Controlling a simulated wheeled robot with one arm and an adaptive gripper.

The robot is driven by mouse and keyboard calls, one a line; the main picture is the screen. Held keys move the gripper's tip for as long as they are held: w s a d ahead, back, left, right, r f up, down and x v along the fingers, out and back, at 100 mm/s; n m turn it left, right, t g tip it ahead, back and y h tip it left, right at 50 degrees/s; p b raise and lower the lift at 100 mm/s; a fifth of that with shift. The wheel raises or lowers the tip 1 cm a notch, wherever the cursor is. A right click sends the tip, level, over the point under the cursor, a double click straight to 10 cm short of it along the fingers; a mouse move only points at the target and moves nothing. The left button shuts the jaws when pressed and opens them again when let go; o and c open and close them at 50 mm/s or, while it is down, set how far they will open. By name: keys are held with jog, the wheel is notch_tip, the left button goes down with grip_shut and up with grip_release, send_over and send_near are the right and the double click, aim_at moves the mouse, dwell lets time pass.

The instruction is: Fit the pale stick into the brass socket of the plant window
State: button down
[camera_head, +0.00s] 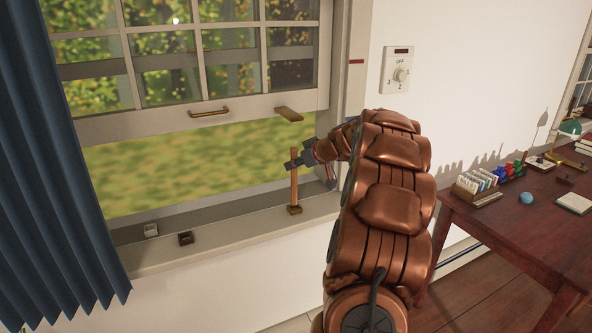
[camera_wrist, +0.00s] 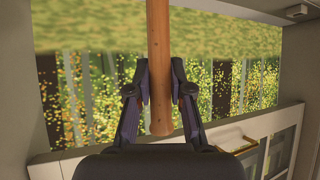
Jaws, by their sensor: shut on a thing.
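The pale stick (camera_head: 294,180) is orange-brown wood and stands about upright in the window opening. My gripper (camera_head: 292,164) is shut on its upper part. In the wrist view my gripper (camera_wrist: 160,92) has a finger on each side of the stick (camera_wrist: 158,40), whose near end shows between them; its other end runs out of the frame. In the head view the stick's lower end meets the small brass socket (camera_head: 294,210) on the sill. I cannot tell how deep it sits in it.
Two small blocks, one light (camera_head: 150,230) and one dark (camera_head: 186,238), sit on the sill (camera_head: 240,228) to the left. A blue curtain (camera_head: 50,180) hangs at far left. A dial (camera_head: 398,73) is on the wall. A cluttered desk (camera_head: 520,220) stands right.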

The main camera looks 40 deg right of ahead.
jog(key=shift+f, duration=1.45)
jog(key=c, duration=1.1)
grip_release()
jog(key=shift+o, duration=0.2)
jog(key=b+v, duration=0.2)
jog(key=v, duration=1)
jog(key=shift+r, duration=0.2)
